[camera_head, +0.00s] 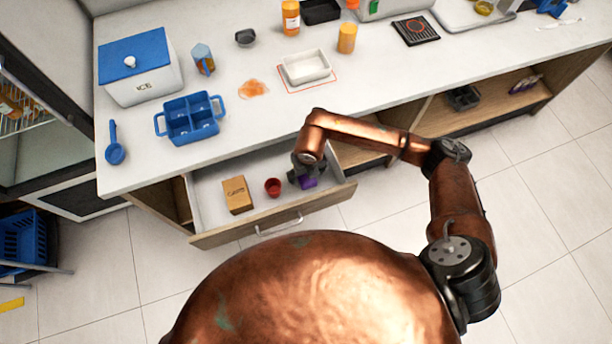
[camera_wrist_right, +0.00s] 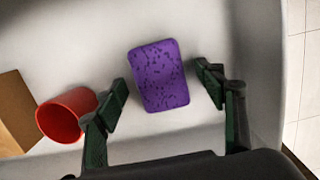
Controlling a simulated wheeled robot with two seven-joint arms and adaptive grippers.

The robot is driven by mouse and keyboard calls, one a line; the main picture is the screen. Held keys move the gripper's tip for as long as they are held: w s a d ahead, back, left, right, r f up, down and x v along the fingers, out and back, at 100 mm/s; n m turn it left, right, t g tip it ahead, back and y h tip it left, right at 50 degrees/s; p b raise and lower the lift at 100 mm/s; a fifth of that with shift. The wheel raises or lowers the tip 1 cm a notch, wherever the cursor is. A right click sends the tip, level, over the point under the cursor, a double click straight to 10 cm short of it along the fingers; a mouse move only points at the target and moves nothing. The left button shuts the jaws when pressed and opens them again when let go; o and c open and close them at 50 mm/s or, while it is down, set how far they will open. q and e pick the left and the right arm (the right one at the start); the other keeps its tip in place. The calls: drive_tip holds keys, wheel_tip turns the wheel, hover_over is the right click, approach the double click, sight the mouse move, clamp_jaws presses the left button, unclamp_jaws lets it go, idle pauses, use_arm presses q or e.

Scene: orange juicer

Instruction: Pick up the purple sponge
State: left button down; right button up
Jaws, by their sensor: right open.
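The purple sponge (camera_wrist_right: 158,76) lies in the open drawer, between and slightly beyond my right gripper's fingertips in the right wrist view. In the head view the sponge (camera_head: 308,183) shows only partly beneath my right gripper (camera_head: 300,178). My right gripper (camera_wrist_right: 163,88) is open, with a finger on each side of the sponge and gaps between them. The drawer (camera_head: 207,190) is pulled out under the counter. My left gripper is not in view.
A red cup (camera_head: 273,187) and a brown box (camera_head: 237,195) are in the drawer left of the sponge. The drawer's front wall (camera_head: 225,236) is near. The counter (camera_head: 240,125) above holds a blue caddy (camera_head: 190,120), an ice box (camera_head: 140,68) and a white tray (camera_head: 305,67).

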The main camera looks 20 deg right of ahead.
drive_tip(key=shift+f, duration=0.15)
drive_tip(key=c, duration=0.9)
